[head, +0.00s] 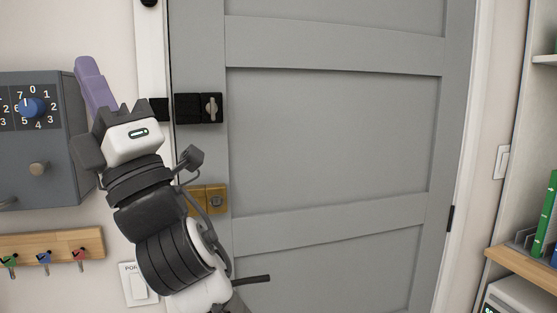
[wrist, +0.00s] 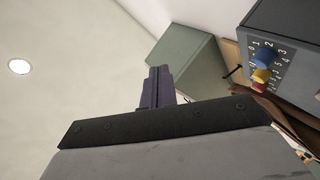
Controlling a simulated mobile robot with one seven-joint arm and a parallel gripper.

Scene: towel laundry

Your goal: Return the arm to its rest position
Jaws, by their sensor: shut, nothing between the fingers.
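My arm reaches up in front of the left part of the head view. My gripper (head: 89,68) is at its upper end, with purple fingers pointing up and slightly left. The fingers are together with nothing between them. They are just right of a dark grey dial box on the wall; I cannot tell whether they touch it. In the wrist view the dark fingers of my gripper (wrist: 158,75) are also closed and empty.
The dial box (head: 55,120) and a wooden key rack (head: 55,243) hang on the left wall. Behind my arm is a grey door (head: 335,150) with a black latch (head: 190,108) and brass lock (head: 217,200). A wooden shelf (head: 522,268) stands at right.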

